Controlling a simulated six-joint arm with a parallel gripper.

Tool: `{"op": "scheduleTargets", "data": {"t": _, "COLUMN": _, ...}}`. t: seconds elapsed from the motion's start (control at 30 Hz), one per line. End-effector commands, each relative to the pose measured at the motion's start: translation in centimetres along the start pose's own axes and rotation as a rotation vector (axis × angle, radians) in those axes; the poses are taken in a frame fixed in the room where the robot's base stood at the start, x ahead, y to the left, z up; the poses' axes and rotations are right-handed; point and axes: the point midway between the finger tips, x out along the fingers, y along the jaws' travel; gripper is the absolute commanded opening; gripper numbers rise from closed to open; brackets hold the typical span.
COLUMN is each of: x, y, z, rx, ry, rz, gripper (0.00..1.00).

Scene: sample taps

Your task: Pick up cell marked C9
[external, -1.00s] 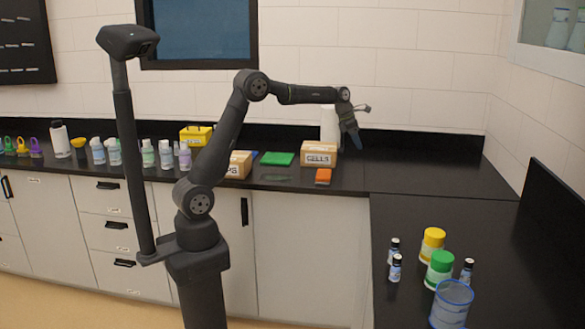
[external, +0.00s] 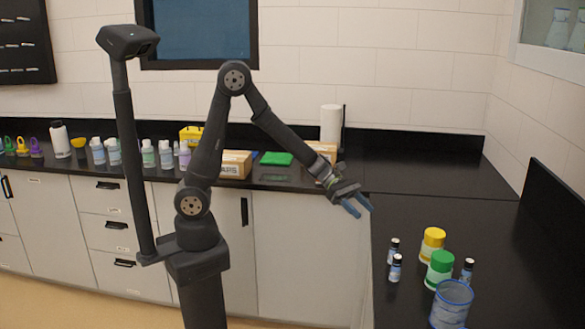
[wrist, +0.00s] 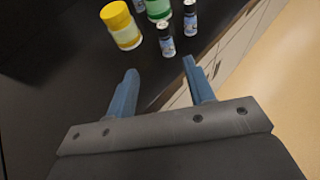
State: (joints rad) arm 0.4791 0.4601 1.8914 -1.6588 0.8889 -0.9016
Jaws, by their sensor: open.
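No mark C9 can be read in either view. My gripper (external: 358,207) is open and empty, left of the vials near the counter's edge. Its two blue fingers (wrist: 160,70) are apart in the wrist view, with nothing between them.
A yellow-lidded jar (external: 432,244), a green-lidded jar (external: 440,268) and a clear blue-rimmed beaker (external: 451,304) stand close to the vials. A box (external: 322,150), partly hidden by my arm, is on the back counter. The right counter's far part is clear.

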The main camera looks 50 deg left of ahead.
Motion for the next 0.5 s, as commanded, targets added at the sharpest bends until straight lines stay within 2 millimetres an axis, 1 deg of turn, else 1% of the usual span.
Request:
{"op": "scheduleTargets", "data": {"t": 0.03, "x": 0.1, "y": -0.6, "z": -0.1, "rx": 0.007, "ry": -0.006, "rz": 0.003, "gripper": 0.49}}
{"op": "scheduleTargets", "data": {"t": 0.17, "x": 1.0, "y": -1.1, "z": -0.2, "rx": 0.017, "ry": -0.013, "rz": 0.009, "gripper": 0.49}}
{"op": "scheduleTargets", "data": {"t": 0.27, "x": 2.6, "y": -1.1, "z": -0.2, "rx": 0.018, "ry": -0.013, "rz": 0.007, "gripper": 0.49}}
{"op": "scheduleTargets", "data": {"t": 0.5, "x": 8.0, "y": -1.0, "z": -0.1, "rx": 0.018, "ry": -0.012, "rz": 0.007, "gripper": 0.49}}
